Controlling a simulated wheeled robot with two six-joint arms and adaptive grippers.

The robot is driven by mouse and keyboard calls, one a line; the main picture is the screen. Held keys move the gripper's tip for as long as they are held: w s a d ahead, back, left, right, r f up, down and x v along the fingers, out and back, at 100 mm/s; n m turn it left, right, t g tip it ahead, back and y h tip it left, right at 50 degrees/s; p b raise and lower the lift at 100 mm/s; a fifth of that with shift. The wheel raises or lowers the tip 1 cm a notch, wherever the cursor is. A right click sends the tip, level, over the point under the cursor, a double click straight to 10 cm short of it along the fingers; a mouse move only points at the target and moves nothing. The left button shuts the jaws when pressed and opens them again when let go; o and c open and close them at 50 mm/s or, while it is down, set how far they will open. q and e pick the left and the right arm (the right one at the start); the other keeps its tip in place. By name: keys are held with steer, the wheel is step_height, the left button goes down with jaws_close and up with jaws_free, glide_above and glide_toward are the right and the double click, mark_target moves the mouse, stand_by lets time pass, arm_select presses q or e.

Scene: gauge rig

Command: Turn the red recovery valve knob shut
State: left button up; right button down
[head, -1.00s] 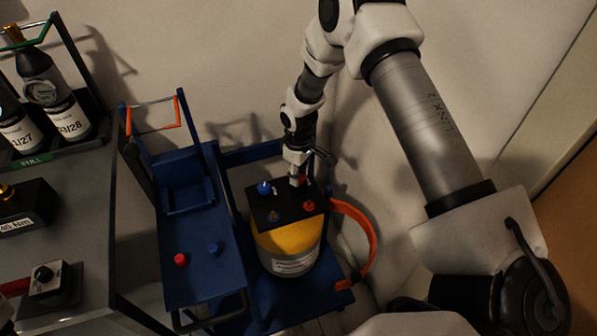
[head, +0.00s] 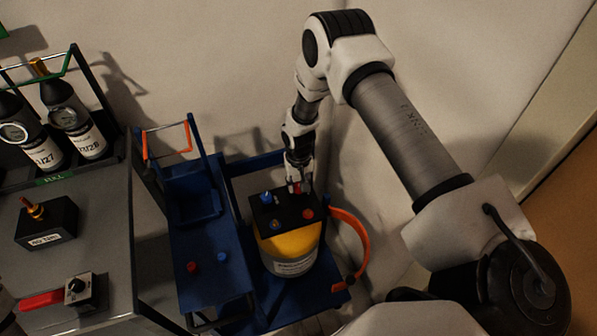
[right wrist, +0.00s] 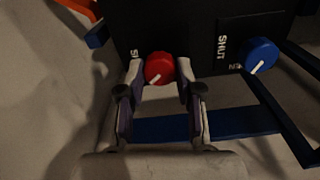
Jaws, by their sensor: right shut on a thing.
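The red recovery valve knob (right wrist: 159,68) sits on a black panel in the right wrist view. Its white pointer line slants to the lower left. A white label at its left is partly hidden. My right gripper (right wrist: 155,88) is shut on the red knob, one finger at each side. In the head view my right gripper (head: 299,184) comes down from above onto the back of the black top of a yellow tank (head: 290,243). The red knob there is mostly hidden by the fingers.
A blue knob (right wrist: 260,56) with a SHUT label stands beside the red one.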

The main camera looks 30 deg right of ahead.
mark_target(298, 186)
steer(key=m+p, duration=0.2)
steer(key=m, duration=0.1)
steer(key=shift+r+m+p, duration=0.15)
steer(key=shift+m+p, duration=1.35)
steer(key=shift+m, duration=0.7)
steer(key=shift+f, duration=0.2)
steer(key=c, duration=0.8)
jaws_free()
steer(key=shift+o, duration=0.2)
steer(key=shift+r, duration=0.1)
step_height(298, 186, up, 12)
